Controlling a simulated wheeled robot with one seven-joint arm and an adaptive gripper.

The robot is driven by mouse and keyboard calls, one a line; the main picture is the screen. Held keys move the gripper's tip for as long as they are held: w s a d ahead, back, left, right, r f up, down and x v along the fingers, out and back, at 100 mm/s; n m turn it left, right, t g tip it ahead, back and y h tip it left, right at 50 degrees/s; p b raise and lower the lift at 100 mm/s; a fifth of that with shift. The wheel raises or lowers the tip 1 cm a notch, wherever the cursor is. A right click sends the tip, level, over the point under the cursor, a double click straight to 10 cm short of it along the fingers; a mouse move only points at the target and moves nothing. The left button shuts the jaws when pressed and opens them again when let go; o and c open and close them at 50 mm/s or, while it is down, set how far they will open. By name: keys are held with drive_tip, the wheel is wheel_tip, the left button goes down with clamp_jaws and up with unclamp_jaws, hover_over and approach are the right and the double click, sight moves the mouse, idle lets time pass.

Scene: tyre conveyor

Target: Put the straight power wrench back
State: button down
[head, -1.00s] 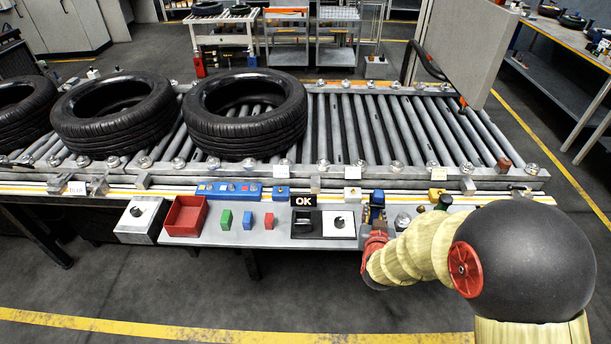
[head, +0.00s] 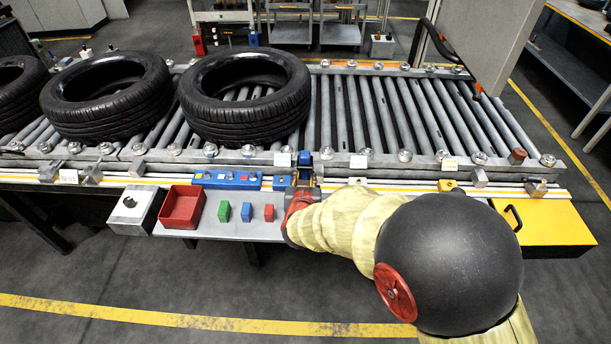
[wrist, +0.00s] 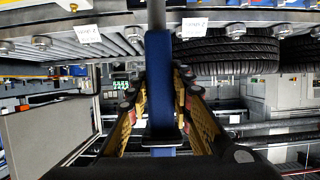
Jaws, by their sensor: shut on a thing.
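My gripper (head: 303,184) is at the front edge of the roller conveyor, right of the blue holder (head: 226,180). In the wrist view my gripper (wrist: 160,118) has its yellow-padded fingers closed on both sides of the straight power wrench (wrist: 160,78), a blue body with a grey shaft at the top. The wrench also shows in the head view as a small blue and dark shape (head: 305,159) above the gripper.
Tyres (head: 247,97) lie on the conveyor's left part; its right rollers (head: 410,115) are bare. A yellow box (head: 545,222) is at right.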

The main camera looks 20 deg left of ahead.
drive_tip(key=shift+f+b, duration=2.35)
drive_tip(key=shift+f, duration=0.45)
drive_tip(key=shift+f+b, duration=0.35)
drive_tip(key=shift+f, duration=0.2)
drive_tip(key=c, duration=1.5)
unclamp_jaws()
drive_tip(key=shift+f, duration=0.1)
drive_tip(key=shift+c, duration=0.2)
drive_tip(key=shift+o, duration=0.2)
drive_tip(key=shift+f, duration=0.2)
drive_tip(key=v, duration=1.2)
drive_tip(key=shift+r, duration=0.15)
